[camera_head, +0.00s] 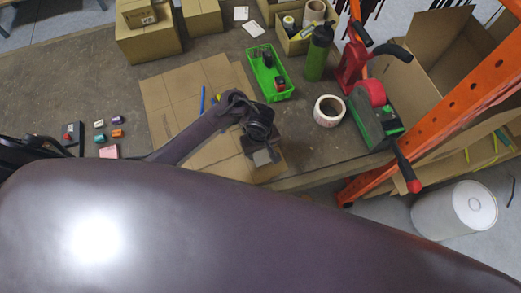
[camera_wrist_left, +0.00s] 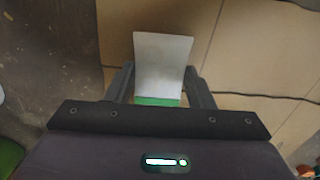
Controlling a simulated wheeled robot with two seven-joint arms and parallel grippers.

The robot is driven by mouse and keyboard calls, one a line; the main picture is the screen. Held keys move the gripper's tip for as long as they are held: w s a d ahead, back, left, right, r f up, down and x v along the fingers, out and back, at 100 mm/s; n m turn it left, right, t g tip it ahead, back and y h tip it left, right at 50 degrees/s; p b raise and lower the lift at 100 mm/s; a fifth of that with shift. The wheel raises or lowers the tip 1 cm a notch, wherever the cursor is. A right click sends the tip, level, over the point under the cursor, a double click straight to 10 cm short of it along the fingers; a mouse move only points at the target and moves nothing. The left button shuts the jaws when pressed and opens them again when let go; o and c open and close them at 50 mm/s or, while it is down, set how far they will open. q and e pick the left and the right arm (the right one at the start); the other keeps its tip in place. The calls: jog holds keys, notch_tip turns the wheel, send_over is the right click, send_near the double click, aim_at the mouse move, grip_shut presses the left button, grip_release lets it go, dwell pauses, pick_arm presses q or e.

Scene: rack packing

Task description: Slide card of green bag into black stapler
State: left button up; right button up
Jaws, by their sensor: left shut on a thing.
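My left gripper (camera_head: 261,147) hangs over the cardboard near the front edge of the table. In the left wrist view the left gripper (camera_wrist_left: 160,82) is shut on the card of the green bag. The card (camera_wrist_left: 162,52) is a pale, flat piece standing out between the fingers, with a green strip (camera_wrist_left: 158,101) below it. In the head view the card (camera_head: 262,157) is a small grey patch under the gripper. I cannot make out a black stapler for certain in either view. My right gripper is not in view.
A flat cardboard sheet (camera_head: 168,110) lies under the arm. A green tray (camera_head: 283,76), green bottle (camera_head: 318,55), tape roll (camera_head: 328,110) and red-green device (camera_head: 372,115) stand to the right. An orange post (camera_head: 455,95) rises beyond the table edge. Small coloured blocks (camera_head: 117,133) lie left.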

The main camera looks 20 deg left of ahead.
pick_arm(q)
jog(key=shift+w+a+r, duration=0.2)
jog(key=shift+w+a, duration=0.1)
jog(key=shift+w, duration=0.05)
jog(key=shift+w+a, duration=0.2)
jog(key=shift+w+a+p, duration=0.35)
jog(key=shift+w+a, duration=0.35)
jog(key=shift+w, duration=0.15)
jog(key=shift+w+a, duration=0.2)
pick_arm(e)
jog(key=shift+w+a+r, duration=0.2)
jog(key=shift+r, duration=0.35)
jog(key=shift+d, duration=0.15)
pick_arm(q)
jog(key=o, duration=1)
jog(key=shift+o, duration=0.2)
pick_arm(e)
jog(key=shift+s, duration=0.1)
